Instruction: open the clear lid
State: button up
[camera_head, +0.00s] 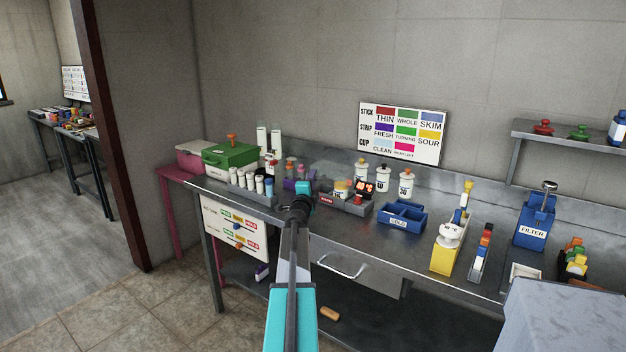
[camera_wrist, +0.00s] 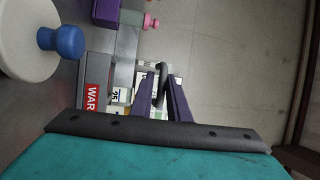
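The grey warmer block with a red label (camera_head: 327,199) stands on the bench near its middle. It also shows in the wrist view with the letters WAR (camera_wrist: 92,98). A hazy, see-through patch above it, probably the clear lid (camera_head: 330,168), is faint, and its exact angle cannot be told. My gripper (camera_head: 303,190) is at the left front of the block. In the wrist view its dark purple fingers (camera_wrist: 160,85) stand a little apart, with a dark curved bar (camera_wrist: 162,75) between them. Whether they press on the bar is unclear.
White tubes in a rack (camera_head: 250,182) and a green box (camera_head: 230,154) stand to the left. White jars (camera_head: 384,180), a blue COLD tray (camera_head: 402,216) and a yellow stand (camera_head: 445,255) are to the right. A drawer with a handle (camera_head: 343,268) is below the bench edge.

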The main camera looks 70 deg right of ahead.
grip_shut()
dwell(1.0)
